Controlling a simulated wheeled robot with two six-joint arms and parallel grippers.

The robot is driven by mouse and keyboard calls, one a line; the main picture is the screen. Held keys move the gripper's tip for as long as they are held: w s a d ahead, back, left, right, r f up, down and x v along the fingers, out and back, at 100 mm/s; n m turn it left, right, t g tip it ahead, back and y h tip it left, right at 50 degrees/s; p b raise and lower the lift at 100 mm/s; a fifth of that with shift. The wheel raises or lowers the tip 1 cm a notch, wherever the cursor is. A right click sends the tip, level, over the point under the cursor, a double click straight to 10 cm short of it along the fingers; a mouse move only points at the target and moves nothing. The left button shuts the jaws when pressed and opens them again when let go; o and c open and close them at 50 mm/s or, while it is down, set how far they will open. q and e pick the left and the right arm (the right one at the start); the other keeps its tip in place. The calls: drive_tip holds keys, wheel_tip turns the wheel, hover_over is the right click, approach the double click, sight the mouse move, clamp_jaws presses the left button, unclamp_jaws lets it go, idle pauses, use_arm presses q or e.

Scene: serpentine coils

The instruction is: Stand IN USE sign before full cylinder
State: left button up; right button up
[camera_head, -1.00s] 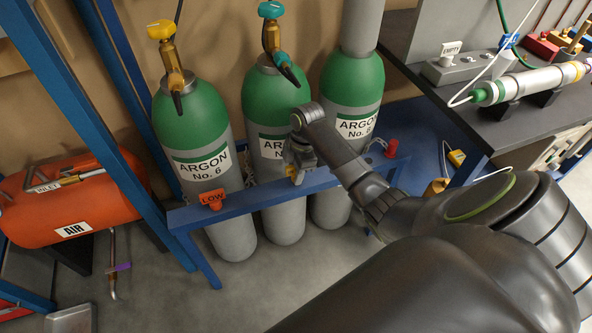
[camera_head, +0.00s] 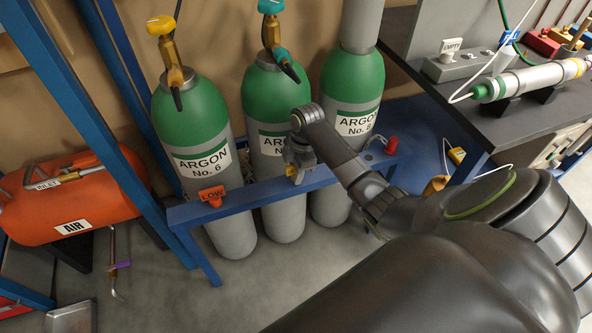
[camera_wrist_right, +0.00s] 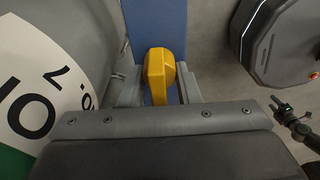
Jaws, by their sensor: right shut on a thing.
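My right gripper (camera_head: 294,170) is shut on a small yellow sign (camera_wrist_right: 160,76), at the blue rail (camera_head: 340,177) in front of the middle argon cylinder (camera_head: 278,95). The sign's lettering does not show. The wrist view shows the sign over the rail; I cannot tell whether it rests on it. The middle cylinder has a teal-knobbed regulator, and my arm hides part of its label. Argon No. 6 (camera_head: 190,118) stands on the left, with an orange LOW sign (camera_head: 212,196) on the rail before it. Argon No. 8 (camera_head: 352,80) stands on the right.
A red object (camera_head: 391,145) stands at the rail's right end. An orange AIR tank (camera_head: 100,205) and blue posts are at left.

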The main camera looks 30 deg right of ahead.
drive_tip(key=o, duration=1.1)
drive_tip(key=shift+f, duration=0.1)
drive_tip(key=shift+c, duration=0.2)
